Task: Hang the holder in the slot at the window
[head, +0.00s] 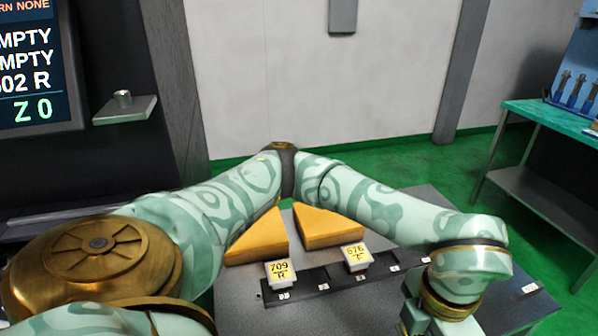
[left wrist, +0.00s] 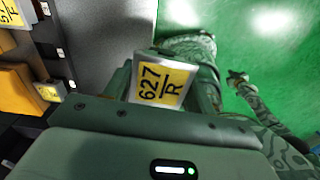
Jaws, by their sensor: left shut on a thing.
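My left arm reaches across the head view, and its gripper (head: 430,318) is at the bottom edge, right of the middle, partly cut off. In the left wrist view the left gripper (left wrist: 165,85) is shut on a holder (left wrist: 160,86) with a yellow label reading 627 R. The held holder cannot be made out in the head view. A dark slotted rack (head: 322,290) lies on the grey table, with holders labelled 709 R (head: 281,272) and apparently 676 F (head: 357,256). Which slot is at the window cannot be told. In the wrist view a dark arm end (left wrist: 238,78), perhaps my right gripper, shows small over the floor.
Two orange wedge blocks (head: 258,240) (head: 326,228) stand behind the rack. A green-topped bench (head: 560,122) stands at right. Green floor lies beyond the table.

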